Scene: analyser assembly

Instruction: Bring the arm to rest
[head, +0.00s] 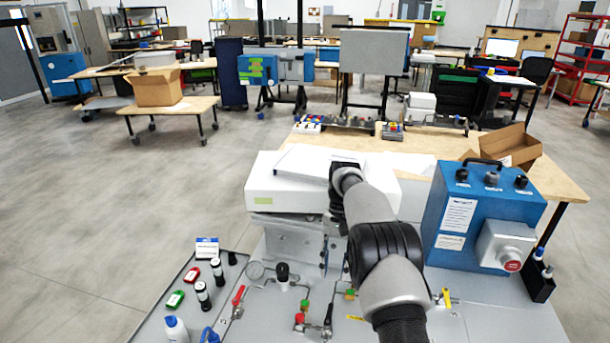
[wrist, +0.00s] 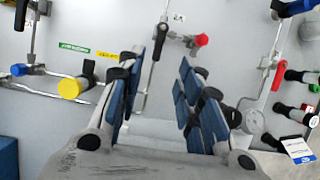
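My gripper (wrist: 160,78) shows in the wrist view with its two blue-padded fingers spread apart. Nothing is held between them; grey panel and a thin pipe show through the gap. In the head view my arm (head: 372,225) reaches from the bottom edge up and forward over the grey panel (head: 490,310), its black wrist part in front of the white box (head: 285,195). The fingers cannot be made out in the head view.
Pipes with a yellow knob (wrist: 70,88) and a red knob (wrist: 201,40) lie below my gripper. A blue control box (head: 485,215) with a red button stands right of my arm. Vials and a bottle (head: 176,328) stand on a tray at left. A cardboard box (head: 510,147) sits behind.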

